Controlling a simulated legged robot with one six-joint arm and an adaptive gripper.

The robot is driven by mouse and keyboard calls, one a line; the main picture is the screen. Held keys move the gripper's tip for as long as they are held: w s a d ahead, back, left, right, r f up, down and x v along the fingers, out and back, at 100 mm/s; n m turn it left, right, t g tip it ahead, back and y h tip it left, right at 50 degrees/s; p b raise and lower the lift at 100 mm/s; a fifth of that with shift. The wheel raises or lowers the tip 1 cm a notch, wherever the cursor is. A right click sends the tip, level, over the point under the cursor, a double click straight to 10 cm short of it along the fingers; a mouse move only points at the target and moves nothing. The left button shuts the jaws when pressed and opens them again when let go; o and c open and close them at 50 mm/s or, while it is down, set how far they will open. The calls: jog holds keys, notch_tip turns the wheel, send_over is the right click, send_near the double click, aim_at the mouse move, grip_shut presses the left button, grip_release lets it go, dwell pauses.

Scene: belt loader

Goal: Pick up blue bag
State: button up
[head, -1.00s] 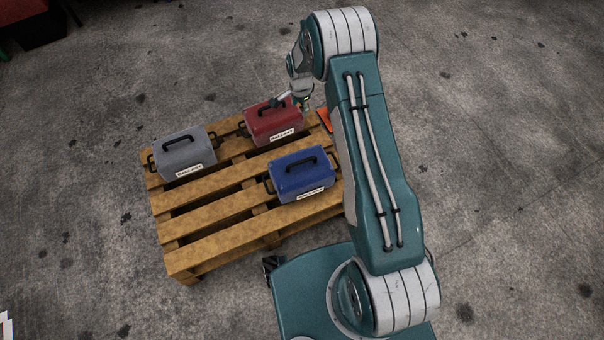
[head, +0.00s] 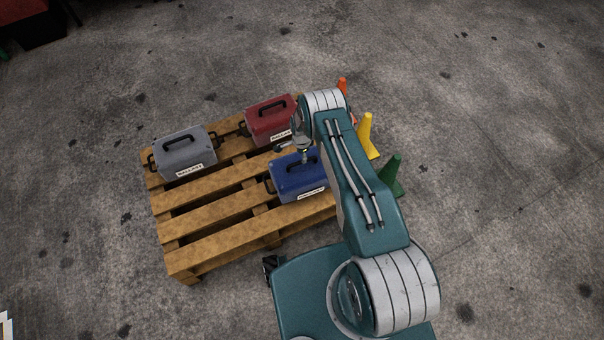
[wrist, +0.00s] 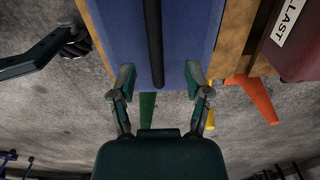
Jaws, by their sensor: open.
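The blue bag (head: 298,180), a box-shaped case with a dark top handle and side handles, sits on the wooden pallet (head: 205,248) at its near right. My gripper (head: 300,152) is at the far edge of the blue bag in the head view, close to its top handle. In the wrist view my gripper (wrist: 160,77) is open, with its fingers spread to either side of the dark handle (wrist: 153,40) of the blue bag (wrist: 193,25). I cannot tell how far the fingertips are from the handle. My arm hides the bag's right end in the head view.
A grey case (head: 184,155) and a red case (head: 269,121) also sit on the pallet. Orange (head: 342,84), yellow (head: 366,138) and green (head: 389,178) cones stand on the floor to the right. The pallet's near left is bare.

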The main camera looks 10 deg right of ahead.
aim_at(302, 171)
jog(key=shift+s+f, duration=0.15)
jog(key=shift+f, duration=2.45)
jog(key=shift+c, duration=0.3)
grip_shut()
jog(key=shift+r, duration=0.1)
